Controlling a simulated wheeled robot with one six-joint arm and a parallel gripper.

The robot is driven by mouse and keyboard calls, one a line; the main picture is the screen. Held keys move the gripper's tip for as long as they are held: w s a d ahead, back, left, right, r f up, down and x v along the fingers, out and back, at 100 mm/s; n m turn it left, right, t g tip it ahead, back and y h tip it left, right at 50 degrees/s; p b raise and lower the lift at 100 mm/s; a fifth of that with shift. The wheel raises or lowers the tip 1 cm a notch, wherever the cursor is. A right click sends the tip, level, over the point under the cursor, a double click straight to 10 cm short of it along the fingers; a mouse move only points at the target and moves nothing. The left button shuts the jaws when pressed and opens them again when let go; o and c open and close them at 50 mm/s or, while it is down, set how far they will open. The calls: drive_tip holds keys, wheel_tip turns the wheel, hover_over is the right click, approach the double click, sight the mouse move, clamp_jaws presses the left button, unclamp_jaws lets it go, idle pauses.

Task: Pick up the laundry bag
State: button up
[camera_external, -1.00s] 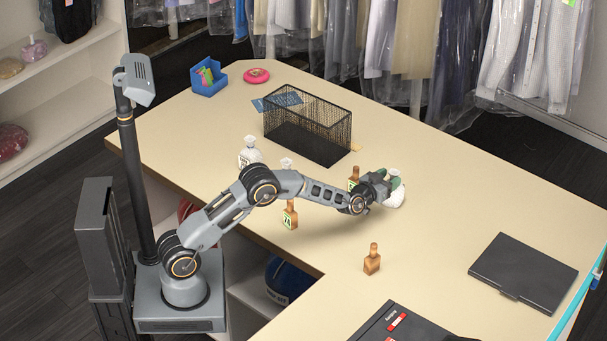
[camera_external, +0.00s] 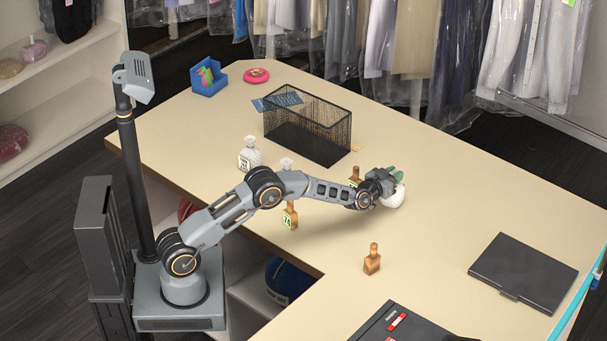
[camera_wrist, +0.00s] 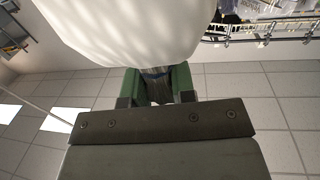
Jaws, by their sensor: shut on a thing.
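My gripper (camera_external: 389,179), with green finger pads, is shut on a white laundry bag (camera_external: 395,196) near the middle of the counter. The bag is round and pale and sits tilted at the fingertips, partly hidden by the gripper. In the wrist view the bag (camera_wrist: 130,30) fills the top, with its narrow grey neck between the two green fingers (camera_wrist: 156,86). I cannot tell whether the bag still touches the counter. Another white bag (camera_external: 250,158) with a tag stands to the left, and a further white one (camera_external: 286,164) is partly hidden behind my arm.
Wooden bottle-shaped pieces stand near my arm (camera_external: 290,216), behind my wrist (camera_external: 354,176) and in front (camera_external: 372,260). A black mesh basket (camera_external: 307,128) stands behind. A dark flat panel (camera_external: 522,272) lies at right.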

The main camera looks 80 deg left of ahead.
clamp_jaws()
drive_tip(key=shift+r, duration=0.1)
